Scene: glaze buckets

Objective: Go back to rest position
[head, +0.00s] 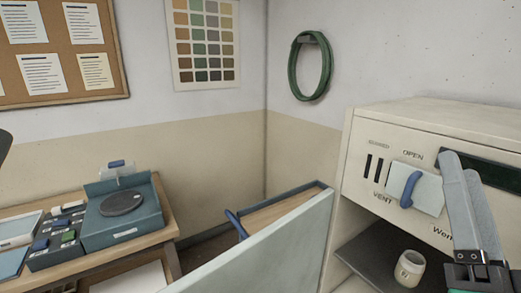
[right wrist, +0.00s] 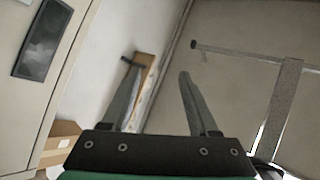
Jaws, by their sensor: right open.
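My right gripper (head: 461,165) is at the right of the head view, in front of the cream cabinet (head: 358,175). Its two grey fingers point up, just right of the blue lever (head: 411,188) on a white plate, apart from it as far as I can see. In the right wrist view the gripper (right wrist: 159,70) is open, with nothing between its fingers.
A white jar (head: 410,267) stands on the dark shelf (head: 372,255) in the cabinet's open lower bay. A pale panel (head: 275,255) crosses the front middle. At left, a wooden bench holds a blue-grey scale (head: 140,224) and a dark tray (head: 50,258).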

